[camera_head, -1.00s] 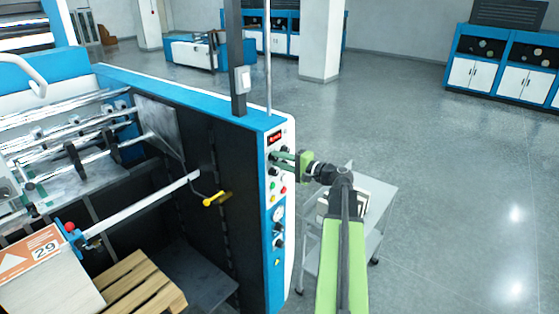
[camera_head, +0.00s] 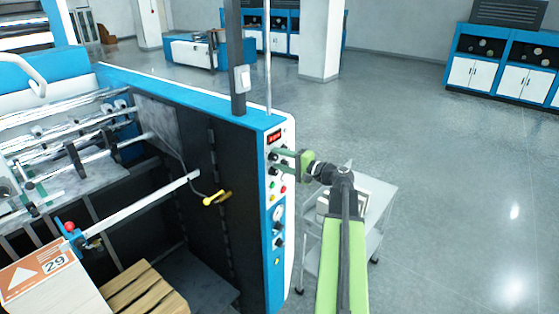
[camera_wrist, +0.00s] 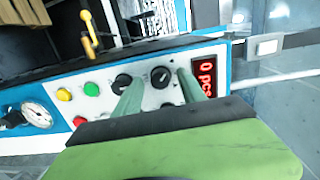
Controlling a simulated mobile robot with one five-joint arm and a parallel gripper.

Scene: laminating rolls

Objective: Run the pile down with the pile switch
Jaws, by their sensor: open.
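The pile (camera_head: 52,275) is a pale stack with an orange-and-white label reading 29, at the lower left of the head view. A wooden pallet (camera_head: 145,290) shows beside it. My gripper (camera_head: 278,158) is at the machine's control panel. In the wrist view its green fingers (camera_wrist: 159,78) are apart, with a black rotary knob (camera_wrist: 160,77) showing between their tips. Another black knob (camera_wrist: 122,82) is just left of the left finger, and a third is partly hidden between the fingers. I cannot read which knob is the pile switch, nor tell whether the fingers touch one.
A grey cart (camera_head: 370,235) stands right of the machine, beneath my arm. The floor farther right is clear.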

